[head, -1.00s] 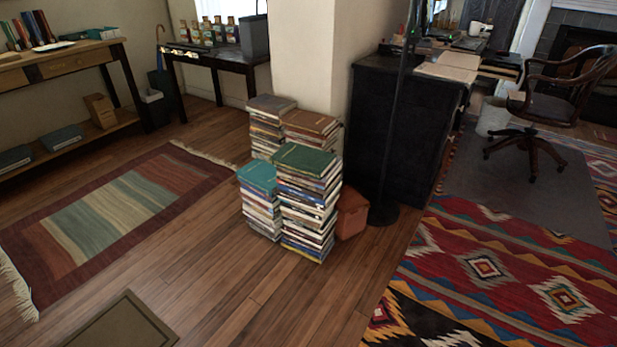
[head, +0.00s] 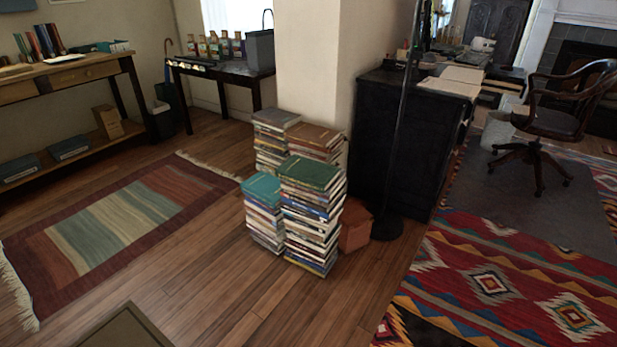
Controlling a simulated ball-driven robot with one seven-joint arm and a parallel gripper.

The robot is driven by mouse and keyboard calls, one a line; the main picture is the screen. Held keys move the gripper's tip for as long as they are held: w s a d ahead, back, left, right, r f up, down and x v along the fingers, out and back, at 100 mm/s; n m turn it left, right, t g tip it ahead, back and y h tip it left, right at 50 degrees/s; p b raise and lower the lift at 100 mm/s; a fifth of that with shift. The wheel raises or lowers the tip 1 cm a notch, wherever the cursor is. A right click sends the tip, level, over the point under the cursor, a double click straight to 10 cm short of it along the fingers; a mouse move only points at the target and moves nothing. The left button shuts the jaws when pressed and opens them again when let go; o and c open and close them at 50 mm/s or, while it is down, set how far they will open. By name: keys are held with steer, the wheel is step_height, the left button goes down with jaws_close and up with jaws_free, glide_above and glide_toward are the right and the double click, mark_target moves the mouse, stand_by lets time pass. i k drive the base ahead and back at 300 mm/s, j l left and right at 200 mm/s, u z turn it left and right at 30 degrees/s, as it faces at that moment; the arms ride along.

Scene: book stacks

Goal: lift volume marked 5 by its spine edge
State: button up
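Several book stacks stand close together on the wooden floor, in front of a pale pillar. The front stack (head: 312,220) is tall with a green book on top. A shorter stack (head: 264,215) with a teal top book is at its left. Behind are a stack with a grey top book (head: 275,118) and one with a brown top book (head: 315,138). I cannot make out a number 5 on any spine; the markings are too small. My gripper is not in view.
A brown box (head: 355,226) and a black stand (head: 386,228) are right of the stacks, by a dark cabinet (head: 385,140). A striped rug (head: 120,225) lies left, a patterned rug (head: 490,285) right.

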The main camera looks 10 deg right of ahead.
mark_target(311, 175)
steer(key=i+j, duration=0.2)
steer(key=i, duration=0.25)
steer(key=i+j+u, duration=0.1)
steer(key=i+j, duration=0.15)
steer(key=i, duration=0.2)
steer(key=i+j+u, duration=0.1)
steer(key=i, duration=0.4)
steer(key=i+j, duration=0.25)
steer(key=i, duration=0.2)
